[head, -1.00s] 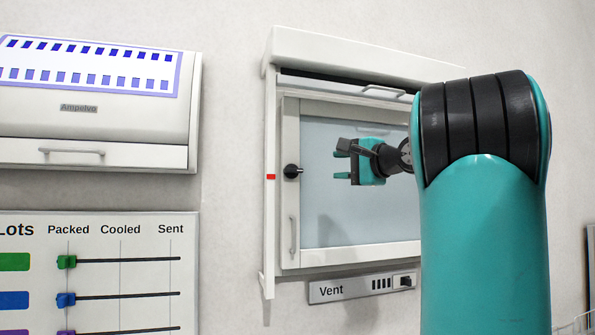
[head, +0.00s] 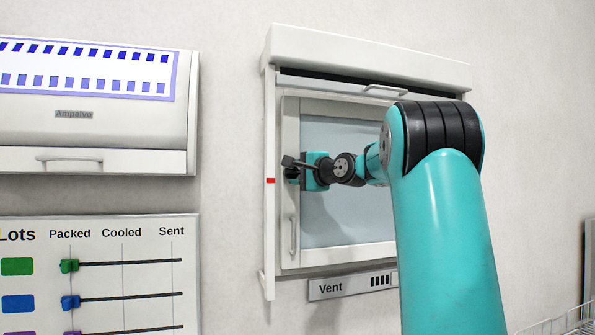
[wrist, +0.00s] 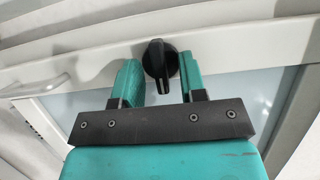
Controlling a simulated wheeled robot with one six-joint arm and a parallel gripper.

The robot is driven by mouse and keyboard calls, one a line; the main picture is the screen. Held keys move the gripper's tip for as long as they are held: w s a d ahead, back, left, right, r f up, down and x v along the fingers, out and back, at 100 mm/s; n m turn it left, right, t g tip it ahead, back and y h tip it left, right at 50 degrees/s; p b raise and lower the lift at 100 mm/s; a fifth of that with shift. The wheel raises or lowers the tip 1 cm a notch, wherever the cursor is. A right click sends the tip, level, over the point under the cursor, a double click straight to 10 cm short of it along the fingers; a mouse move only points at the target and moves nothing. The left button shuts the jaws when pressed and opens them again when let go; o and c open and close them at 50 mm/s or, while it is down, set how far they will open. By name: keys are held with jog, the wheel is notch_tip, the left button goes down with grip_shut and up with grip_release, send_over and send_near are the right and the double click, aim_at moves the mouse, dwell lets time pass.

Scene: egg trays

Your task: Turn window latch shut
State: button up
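The window (head: 345,220) is a white-framed pane on the wall in the head view. Its black latch knob (wrist: 160,62) is on the frame's left upright and shows in the wrist view between my two teal fingers. In the head view my gripper (head: 292,173) covers most of the latch. My gripper (wrist: 160,80) is open, with one finger on each side of the knob and a visible gap on both sides. The knob's handle bar points down toward my palm in the wrist view.
A pull handle (head: 293,236) is lower on the same upright. A red mark (head: 270,181) is on the strip left of the window. A Vent switch panel (head: 352,285) is below. A lots board (head: 100,260) and an Ampelvo cabinet (head: 100,135) are on the left.

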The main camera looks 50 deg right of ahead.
grip_shut()
jog(key=n+g, duration=0.1)
jog(key=n, duration=0.2)
jog(key=shift+r+n+g, duration=0.15)
jog(key=shift+n+g, duration=0.25)
jog(key=n+g+h, duration=0.1)
jog(key=n, duration=0.2)
jog(key=shift+a+n+g, duration=0.15)
jog(key=shift+n+g, duration=0.15)
jog(key=shift+g, duration=0.1)
jog(key=n+h+b, duration=0.1)
jog(key=n+g+b, duration=0.1)
jog(key=n, duration=0.1)
jog(key=shift+w+a+n+g+h, duration=0.1)
jog(key=shift+w+n+g+h, duration=0.05)
jog(key=shift+n+g+h, duration=0.2)
jog(key=shift+r+n+g+h+b, duration=0.15)
jog(key=shift+n+g+h+b, duration=0.4)
jog(key=shift+n+h+b, duration=0.45)
jog(key=shift+n, duration=0.25)
